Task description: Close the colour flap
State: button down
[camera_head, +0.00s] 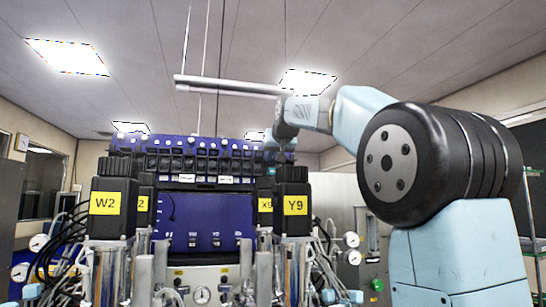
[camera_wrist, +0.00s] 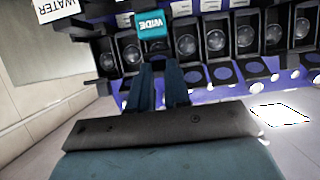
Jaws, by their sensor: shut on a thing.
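A teal flap marked "WIDE" (camera_wrist: 152,27) shows at the top centre of the wrist view, in front of a row of dark round fittings. My gripper (camera_wrist: 160,66) reaches up to its lower edge. The two dark fingers stand close together and are shut on the flap; the exact contact at the tips is hard to see. In the head view my arm reaches over to the right end of the purple panel (camera_head: 205,160); my fingers and the flap cannot be made out clearly there.
Black vessel tops marked W2 (camera_head: 112,203) and Y9 (camera_head: 294,205) stand in front of the panel. Cables and tubes crowd both sides. A white "WATER" label (camera_wrist: 56,8) shows at top left of the wrist view. The space above the panel is open.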

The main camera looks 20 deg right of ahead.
jog(key=shift+f+t, duration=0.25)
jog(key=shift+t, duration=0.45)
jog(key=c, duration=1.1)
grip_release()
jog(key=v, duration=1.3)
jog(key=shift+s, duration=0.35)
